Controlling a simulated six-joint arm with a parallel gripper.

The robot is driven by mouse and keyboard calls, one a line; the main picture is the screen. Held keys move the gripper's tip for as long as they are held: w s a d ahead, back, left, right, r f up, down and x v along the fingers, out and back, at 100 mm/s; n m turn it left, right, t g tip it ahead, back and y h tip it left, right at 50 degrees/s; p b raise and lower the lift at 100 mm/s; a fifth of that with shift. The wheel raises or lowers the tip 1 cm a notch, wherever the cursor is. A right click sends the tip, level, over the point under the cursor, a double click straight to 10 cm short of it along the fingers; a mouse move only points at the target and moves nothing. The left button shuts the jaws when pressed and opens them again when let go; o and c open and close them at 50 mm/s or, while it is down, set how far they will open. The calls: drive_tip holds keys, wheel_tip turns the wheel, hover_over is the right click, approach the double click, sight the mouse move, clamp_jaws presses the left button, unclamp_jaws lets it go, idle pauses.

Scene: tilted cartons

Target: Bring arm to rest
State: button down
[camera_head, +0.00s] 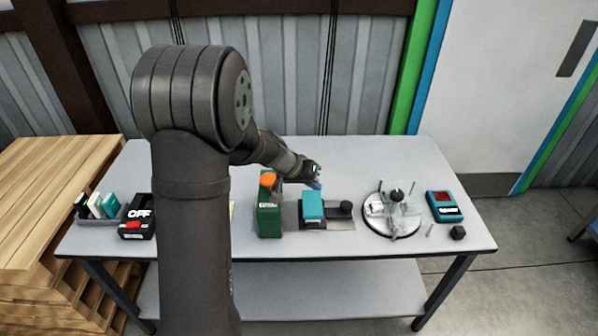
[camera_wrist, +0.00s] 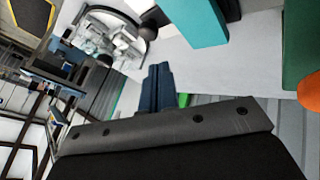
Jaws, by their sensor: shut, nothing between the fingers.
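My gripper (camera_head: 315,183) is over the table behind the teal carton, near its back edge. In the wrist view its dark blue fingers (camera_wrist: 160,82) are together with nothing between them. The teal carton (camera_head: 313,205) stands on a grey metal plate with a black round knob (camera_head: 346,208) beside it. The teal carton also shows at the top of the wrist view (camera_wrist: 203,22). A green box with an orange top (camera_head: 269,208) stands just left of it. My arm hides part of the table's left half.
On the grey table (camera_head: 400,262), a round clear fixture (camera_head: 392,222) and a teal device with a red screen (camera_head: 444,206) stand at right, near a small black block (camera_head: 458,232). At left are a black OFF box (camera_head: 137,222) and a tray of small cartons (camera_head: 86,215). Wooden pallets (camera_head: 40,200) stand left.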

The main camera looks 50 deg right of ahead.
drive_tip(key=v, duration=0.7)
drive_tip(key=shift+w+r, duration=0.15)
drive_tip(key=shift+r, duration=0.15)
drive_tip(key=shift+f, duration=0.1)
hover_over(332, 212)
wheel_tip(332, 212, down, 16)
